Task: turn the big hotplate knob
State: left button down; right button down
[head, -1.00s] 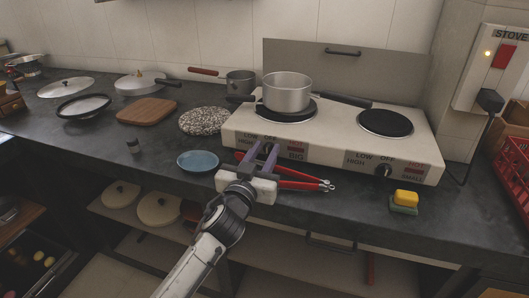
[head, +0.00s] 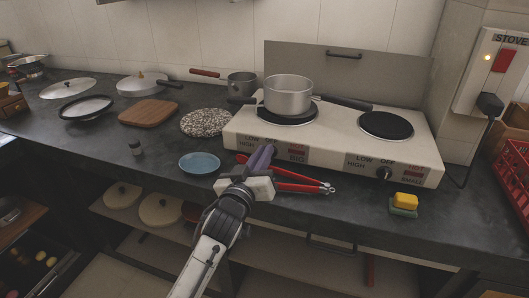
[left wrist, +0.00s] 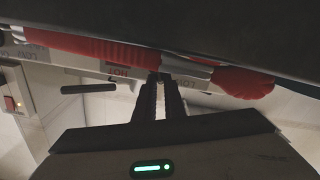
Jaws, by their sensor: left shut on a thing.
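The white two-burner hotplate (head: 330,137) stands on the dark counter with its knobs on the front face. My left gripper (head: 265,154) is at the front of its left half, by the BIG label, with its purple fingers close together. It is shut on the big knob (head: 272,146), which the fingers mostly hide. In the left wrist view the fingers (left wrist: 160,92) reach toward the hotplate front. The small knob (head: 383,172) is on the right half, free. My right gripper is in neither view.
Red-handled tongs (head: 300,187) lie on the counter just in front of the hotplate, close beside my left gripper. A steel pot (head: 288,95) sits on the left burner. A blue plate (head: 199,163) is to the left; a yellow-green sponge (head: 404,202) is to the right.

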pick_arm(q)
jog(key=shift+a+f+n+p, duration=0.15)
jog(key=shift+n+p, duration=0.55)
jog(key=shift+n, duration=0.8)
jog(key=shift+a, duration=0.1)
jog(key=c, duration=1.8)
grip_release()
jog(key=shift+c, duration=0.2)
notch_tip(320, 180, up, 10)
jog(key=p, duration=0.1)
jog(key=shift+f, duration=0.1)
